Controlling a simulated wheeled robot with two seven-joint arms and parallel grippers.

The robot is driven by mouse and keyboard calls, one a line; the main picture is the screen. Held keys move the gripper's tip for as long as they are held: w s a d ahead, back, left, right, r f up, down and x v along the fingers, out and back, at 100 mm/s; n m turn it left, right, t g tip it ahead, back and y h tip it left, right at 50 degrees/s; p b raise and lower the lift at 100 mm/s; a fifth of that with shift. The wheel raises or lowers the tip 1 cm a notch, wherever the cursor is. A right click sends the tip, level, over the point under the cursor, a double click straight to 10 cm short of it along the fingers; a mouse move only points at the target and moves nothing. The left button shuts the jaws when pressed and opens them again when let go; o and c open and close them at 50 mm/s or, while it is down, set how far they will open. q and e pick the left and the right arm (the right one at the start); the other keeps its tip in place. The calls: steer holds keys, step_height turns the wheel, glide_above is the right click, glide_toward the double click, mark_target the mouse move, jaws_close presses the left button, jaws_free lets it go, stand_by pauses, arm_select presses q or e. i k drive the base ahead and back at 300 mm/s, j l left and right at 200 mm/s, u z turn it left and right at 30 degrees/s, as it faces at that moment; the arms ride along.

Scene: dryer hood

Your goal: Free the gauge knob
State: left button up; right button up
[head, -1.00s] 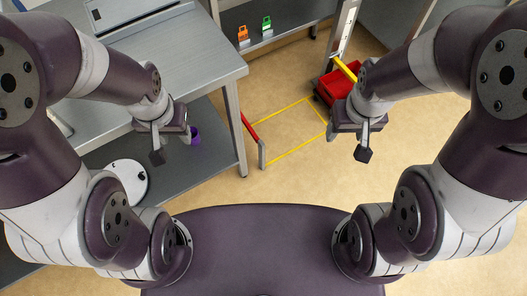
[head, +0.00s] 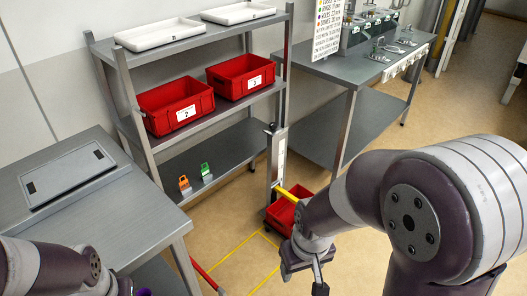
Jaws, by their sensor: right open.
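I cannot pick out a gauge knob in the head view. Small metal fittings (head: 388,50) lie on the back right bench, too small to tell apart. My right gripper (head: 318,284) hangs at the bottom edge, over the floor in front of a red bin. It is open, and nothing shows between its fingers. It is far from the back bench. My left arm shows at the lower left, and its fingers are below the picture.
A rack holds white trays (head: 160,31), red bins (head: 176,104), and an orange (head: 184,184) and a green lock-like piece (head: 205,171) low down. A grey bench (head: 140,205) stands left.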

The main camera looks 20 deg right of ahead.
mark_target(272, 126)
steer(key=i+l, duration=0.5)
steer(key=l, duration=0.2)
steer(key=i+l, duration=0.45)
steer(key=l, duration=0.25)
steer(key=i+l+z, duration=0.1)
steer(key=i+l, duration=0.4)
steer(key=l, duration=0.15)
steer(key=i+l, duration=0.5)
steer(key=l, duration=0.15)
